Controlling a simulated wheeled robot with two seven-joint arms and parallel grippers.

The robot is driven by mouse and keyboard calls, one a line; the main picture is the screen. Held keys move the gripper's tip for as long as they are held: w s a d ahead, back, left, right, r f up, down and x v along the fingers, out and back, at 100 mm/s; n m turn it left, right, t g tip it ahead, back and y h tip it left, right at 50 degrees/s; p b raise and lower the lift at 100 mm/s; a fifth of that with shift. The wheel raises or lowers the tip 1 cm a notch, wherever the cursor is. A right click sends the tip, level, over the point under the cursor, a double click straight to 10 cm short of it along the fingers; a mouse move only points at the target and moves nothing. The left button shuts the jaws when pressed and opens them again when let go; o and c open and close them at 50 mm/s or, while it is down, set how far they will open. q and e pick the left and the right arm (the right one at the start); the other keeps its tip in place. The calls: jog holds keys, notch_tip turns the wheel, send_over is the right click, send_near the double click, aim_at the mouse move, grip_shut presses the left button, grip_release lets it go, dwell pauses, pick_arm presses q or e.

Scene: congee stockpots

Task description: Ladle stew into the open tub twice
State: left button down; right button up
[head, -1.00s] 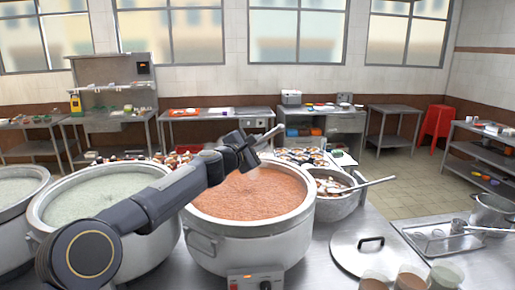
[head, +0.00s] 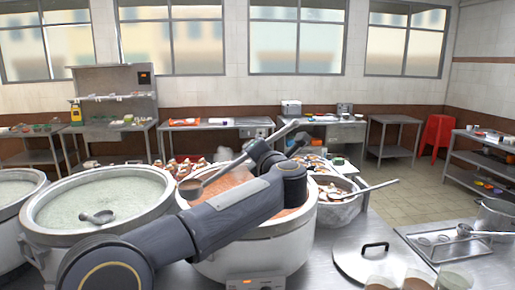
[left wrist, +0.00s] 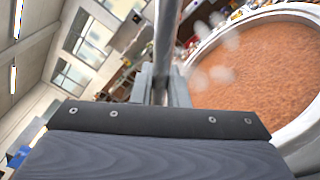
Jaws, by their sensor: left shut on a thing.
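A wide pot of orange-red stew (head: 232,183) stands in the middle of the head view, partly hidden by my left arm. My left gripper (head: 258,152) is shut on a ladle (head: 215,176) above this pot. The ladle's bowl hangs at the pot's left rim and looks brown inside; I cannot tell how full it is. Its handle rises to the upper right. In the left wrist view the handle (left wrist: 162,50) runs up from the jaws, with the stew (left wrist: 255,65) to the right. Several small tubs (head: 418,283) are cut off at the bottom edge; which is open is unclear. My right gripper is out of view.
A pot of pale green congee (head: 140,188) with its own ladle (head: 97,217) stands left. A smaller pot with a ladle (head: 338,213) stands right. A flat lid (head: 362,262) and a metal tray (head: 480,247) lie on the counter at right.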

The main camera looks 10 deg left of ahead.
pick_arm(q)
jog(key=s+n+g+y+p, duration=0.5)
jog(key=n+g+y+p, duration=0.1)
jog(key=y, duration=0.1)
notch_tip(320, 180, down, 32)
jog(key=b, duration=1.6)
jog(key=shift+s+d+f+n+y, duration=0.15)
jog(key=shift+s+d+n+y, duration=0.1)
jog(key=shift+d+n+y, duration=0.1)
dwell(0.4)
